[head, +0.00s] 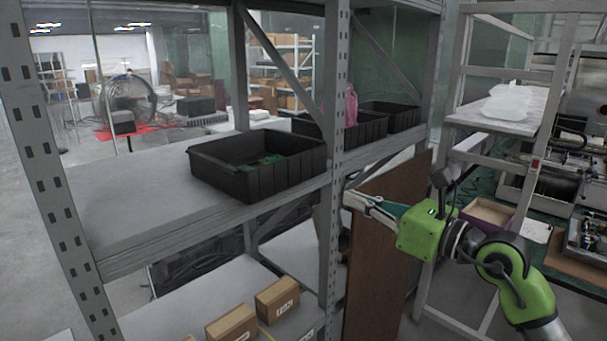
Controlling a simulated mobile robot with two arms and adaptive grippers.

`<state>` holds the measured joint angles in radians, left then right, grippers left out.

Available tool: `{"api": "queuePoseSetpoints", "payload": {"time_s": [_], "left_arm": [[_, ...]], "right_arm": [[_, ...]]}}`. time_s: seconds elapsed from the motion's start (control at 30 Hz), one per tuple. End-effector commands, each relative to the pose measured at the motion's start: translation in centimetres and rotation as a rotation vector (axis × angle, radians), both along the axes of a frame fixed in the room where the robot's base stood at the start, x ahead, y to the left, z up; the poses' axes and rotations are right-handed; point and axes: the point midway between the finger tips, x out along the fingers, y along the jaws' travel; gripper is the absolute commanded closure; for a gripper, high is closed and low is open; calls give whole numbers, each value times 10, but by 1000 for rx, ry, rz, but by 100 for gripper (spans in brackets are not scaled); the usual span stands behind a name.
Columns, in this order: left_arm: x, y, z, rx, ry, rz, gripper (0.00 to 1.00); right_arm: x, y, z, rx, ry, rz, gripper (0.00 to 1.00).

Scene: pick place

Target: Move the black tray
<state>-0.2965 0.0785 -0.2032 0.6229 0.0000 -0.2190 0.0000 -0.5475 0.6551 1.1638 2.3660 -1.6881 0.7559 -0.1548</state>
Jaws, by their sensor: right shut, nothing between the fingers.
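A black tray (225,182) sits on the grey middle shelf (130,205) left of a shelf post. Small green items lie inside it. My right gripper (350,198), on a green and black arm coming in from the right, is shut and empty. In the picture it is right of the tray and just right of the shelf post, apart from the tray. My left gripper is not in view.
The grey shelf post (334,150) stands between my right gripper and the tray. Black bins (370,131) and a pink item (351,106) are further right on the shelf. Boxes (277,300) lie on the lower shelf. A brown board (385,270) stands below the gripper. Shelf left of the tray is clear.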

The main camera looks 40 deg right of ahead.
Motion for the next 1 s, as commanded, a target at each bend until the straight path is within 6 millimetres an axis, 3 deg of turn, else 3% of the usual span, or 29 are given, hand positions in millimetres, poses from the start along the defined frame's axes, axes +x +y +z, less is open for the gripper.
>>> {"api": "queuePoseSetpoints", "payload": {"time_s": [0.27, 1.0], "left_arm": [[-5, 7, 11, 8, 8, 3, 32], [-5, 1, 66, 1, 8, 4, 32]], "right_arm": [[16, 6, 9, -49, 0, -4, 100], [120, 14, 11, -46, -3, -5, 100]]}}
